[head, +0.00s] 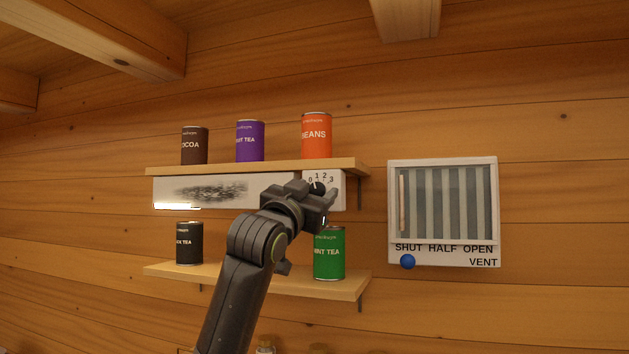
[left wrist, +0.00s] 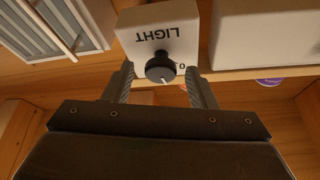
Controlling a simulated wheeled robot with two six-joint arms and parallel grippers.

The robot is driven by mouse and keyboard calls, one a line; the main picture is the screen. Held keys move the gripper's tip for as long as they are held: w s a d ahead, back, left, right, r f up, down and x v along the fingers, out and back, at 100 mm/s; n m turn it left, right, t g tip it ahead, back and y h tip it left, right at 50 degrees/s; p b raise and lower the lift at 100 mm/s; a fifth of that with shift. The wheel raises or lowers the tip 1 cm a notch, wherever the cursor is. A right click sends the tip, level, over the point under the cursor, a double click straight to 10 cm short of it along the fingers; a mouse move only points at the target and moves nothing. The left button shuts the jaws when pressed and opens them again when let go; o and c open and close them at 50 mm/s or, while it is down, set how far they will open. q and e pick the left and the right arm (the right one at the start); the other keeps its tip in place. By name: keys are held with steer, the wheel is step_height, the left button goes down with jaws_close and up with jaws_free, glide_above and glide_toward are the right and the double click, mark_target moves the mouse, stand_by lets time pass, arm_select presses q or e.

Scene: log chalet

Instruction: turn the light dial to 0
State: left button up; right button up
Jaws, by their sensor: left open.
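The light dial is a black round knob (left wrist: 161,68) on a white box lettered LIGHT (left wrist: 150,40), upside down in the left wrist view. Its white mark points down in that picture; a 0 shows at the knob's right, and the finger and knob hide other digits. In the head view the white box (head: 338,201) sits under the upper shelf, with 0, 1, 2, 3 around the partly hidden knob (head: 317,187). My left gripper (left wrist: 160,74) is open, its fingers on either side of the knob; contact cannot be told. My right gripper is not in view.
The upper shelf (head: 260,168) carries several cans, and the lower shelf (head: 300,284) has a black can (head: 189,243) and a green can (head: 329,253). A lamp panel (head: 225,189) is left of the dial. A vent (head: 443,205) with a blue knob (head: 407,261) is right.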

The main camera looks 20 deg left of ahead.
arm_select(q)
steer(key=shift+w+r, duration=0.1)
steer(key=shift+w, duration=0.15)
steer(key=c, duration=1)
steer(key=shift+n+y+b, duration=1.2)
steer(key=shift+n+b, duration=0.1)
steer(key=shift+n, duration=0.7)
steer(key=shift+d+n+y+b, duration=0.1)
steer(key=shift+n+y+b, duration=0.8)
steer(key=shift+n, duration=1.2)
steer(key=shift+n+y, duration=0.3)
